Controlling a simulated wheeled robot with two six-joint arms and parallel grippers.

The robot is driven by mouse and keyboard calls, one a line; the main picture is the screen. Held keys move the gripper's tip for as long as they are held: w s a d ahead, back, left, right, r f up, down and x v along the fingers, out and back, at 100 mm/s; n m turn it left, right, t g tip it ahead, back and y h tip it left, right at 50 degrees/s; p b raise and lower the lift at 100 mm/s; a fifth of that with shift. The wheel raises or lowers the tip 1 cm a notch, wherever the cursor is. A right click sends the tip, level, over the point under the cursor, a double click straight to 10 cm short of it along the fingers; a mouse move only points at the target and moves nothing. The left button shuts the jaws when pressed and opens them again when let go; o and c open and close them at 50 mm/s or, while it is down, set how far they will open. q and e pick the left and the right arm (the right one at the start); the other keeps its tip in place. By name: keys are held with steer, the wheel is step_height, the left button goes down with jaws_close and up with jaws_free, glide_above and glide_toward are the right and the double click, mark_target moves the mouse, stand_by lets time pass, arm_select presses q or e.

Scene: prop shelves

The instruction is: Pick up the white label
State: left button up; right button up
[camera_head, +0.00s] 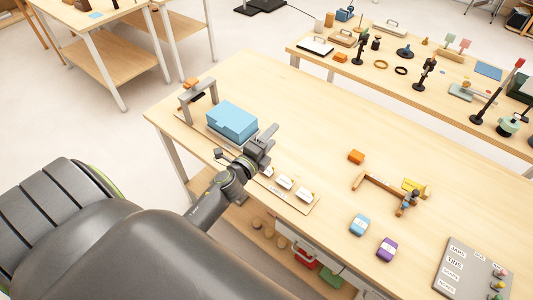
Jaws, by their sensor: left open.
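Small white label-like blocks sit in a row on a thin wooden strip (312,208) near the table's front edge. One white block (285,182) is in the middle, another white block (304,194) is to its right, and a third is partly hidden beside my arm. Flat white labels (457,250) with dark print also lie on a grey board at the lower right. I cannot tell which is the white label meant. My left gripper (266,143) is open and empty, up and left of the row, beside the blue box. My right gripper is not in view.
A blue box (232,120) stands left of my gripper, near a grey arch-shaped stand (198,97). An orange block (356,157), a wooden frame-like tool (382,186), a blue tin (359,224) and a purple tin (387,249) lie to the right. The table's middle back is clear.

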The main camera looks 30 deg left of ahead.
arm_select(q)
steer(key=w+d+r+m+g+h, duration=0.2)
steer(key=d+m+g+h, duration=0.3)
steer(key=m, duration=0.8)
steer(key=w+d+r+m+g+h, duration=0.15)
steer(key=d+m+g+h, duration=0.4)
steer(key=m, duration=0.75)
steer(key=s+a+m+g+y+p, duration=0.2)
steer(key=a+m+g+y, duration=0.65)
steer(key=a+y, duration=0.35)
steer(key=shift+m+t+h, duration=0.35)
steer(key=shift+t+h, duration=0.15)
steer(key=shift+h, duration=0.25)
steer(key=f+b, duration=0.8)
steer(key=f, duration=0.1)
steer(key=a+f+b, duration=0.1)
steer(key=f+b, duration=0.3)
steer(key=b, duration=0.1)
steer(key=shift+s+a+f, duration=0.1)
steer(key=shift+s+f, duration=0.05)
steer(key=shift+s+f+b, duration=0.25)
steer(key=shift+f+b, duration=0.45)
steer(key=shift+f, duration=0.25)
step_height(320, 180, down, 3)
steer(key=shift+r+p, duration=0.2)
steer(key=shift+p, duration=0.15)
